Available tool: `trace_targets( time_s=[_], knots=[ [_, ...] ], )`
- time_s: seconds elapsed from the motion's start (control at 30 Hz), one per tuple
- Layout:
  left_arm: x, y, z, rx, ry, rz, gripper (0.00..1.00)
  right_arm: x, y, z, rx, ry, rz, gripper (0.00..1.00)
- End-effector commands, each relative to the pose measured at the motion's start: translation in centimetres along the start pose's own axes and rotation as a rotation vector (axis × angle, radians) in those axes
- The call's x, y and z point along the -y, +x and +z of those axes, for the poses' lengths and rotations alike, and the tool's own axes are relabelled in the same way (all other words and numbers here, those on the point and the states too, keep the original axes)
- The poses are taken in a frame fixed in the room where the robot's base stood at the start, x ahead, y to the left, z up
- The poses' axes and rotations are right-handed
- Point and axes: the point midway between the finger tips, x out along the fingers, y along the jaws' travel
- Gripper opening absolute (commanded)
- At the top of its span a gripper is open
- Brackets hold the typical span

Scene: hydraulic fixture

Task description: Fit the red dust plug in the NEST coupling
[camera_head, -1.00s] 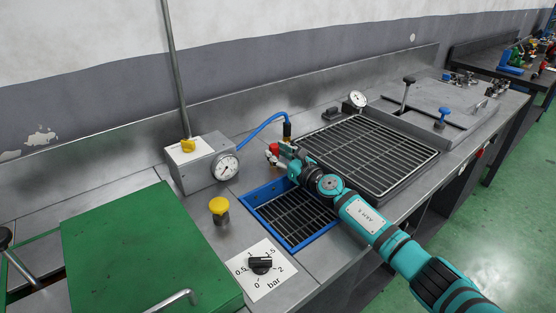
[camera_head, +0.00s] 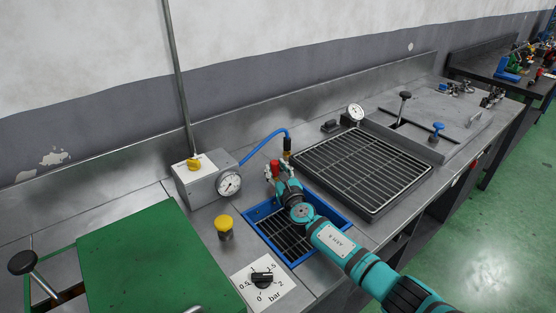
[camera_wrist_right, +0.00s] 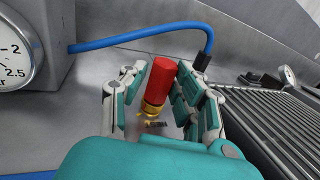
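The red dust plug (camera_wrist_right: 162,76) is a red cylinder with a brass-coloured lower part (camera_wrist_right: 153,106) in the right wrist view. My right gripper (camera_wrist_right: 161,80) has its fingers closed in on both sides of the red part, which fills the space between the tips. The plug leans slightly. In the head view, the red plug (camera_head: 275,167) shows between the fingertips of my right gripper (camera_head: 276,171), above the area behind the blue-rimmed tray. I cannot make out the NEST coupling's marking. My left gripper is not in view.
A grey box with a dial gauge (camera_head: 229,184) stands left of the gripper. A blue hose (camera_head: 262,141) runs behind it to a black fitting (camera_head: 287,146). The blue-framed grate (camera_head: 335,212), yellow knob (camera_head: 224,224) and large grate (camera_head: 372,167) surround the arm.

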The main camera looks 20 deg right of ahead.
Motion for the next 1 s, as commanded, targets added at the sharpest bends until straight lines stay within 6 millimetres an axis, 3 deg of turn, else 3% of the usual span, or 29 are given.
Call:
trace_targets(
  time_s=[0.03, 0.17, 0.57, 0.77, 1.0],
  knots=[
    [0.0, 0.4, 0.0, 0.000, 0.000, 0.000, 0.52, 0.2, 0.0, -0.2, 0.002, -0.003, 0.003, 0.35],
    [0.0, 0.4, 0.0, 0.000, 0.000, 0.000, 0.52, 0.2, 0.0, -0.1, 0.003, -0.002, 0.005, 0.52],
    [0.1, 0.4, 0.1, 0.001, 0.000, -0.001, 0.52, 0.3, -0.7, -0.2, 0.003, -0.001, 0.006, 0.52],
    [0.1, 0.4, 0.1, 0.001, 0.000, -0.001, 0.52, 0.2, -3.6, -0.2, 0.002, -0.002, 0.008, 0.52],
    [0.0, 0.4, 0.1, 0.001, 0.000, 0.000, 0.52, 0.3, -8.4, -0.3, 0.002, -0.003, 0.007, 0.52]
  ],
)
